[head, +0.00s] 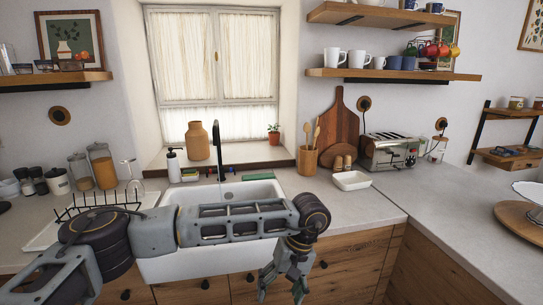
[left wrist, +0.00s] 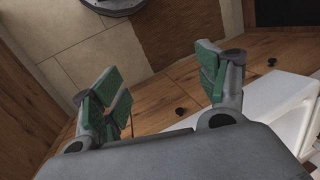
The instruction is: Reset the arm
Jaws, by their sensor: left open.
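My left arm (head: 230,224) comes in from the left in the head view and stretches across the front of the white sink (head: 262,189). My left gripper (head: 285,285) hangs at its end, pointing down, in front of the wooden cabinet fronts below the counter edge. It is open and empty. In the left wrist view its green-padded fingers (left wrist: 160,90) stand wide apart, with floor and cabinet fronts behind them. My right gripper is in neither view.
The grey counter (head: 405,188) runs right and turns the corner. A dish rack (head: 95,215) stands left of the sink. A faucet (head: 217,150), a utensil holder (head: 307,160), a white dish (head: 351,180) and a toaster (head: 388,151) stand behind. Shelves (head: 390,73) hang above.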

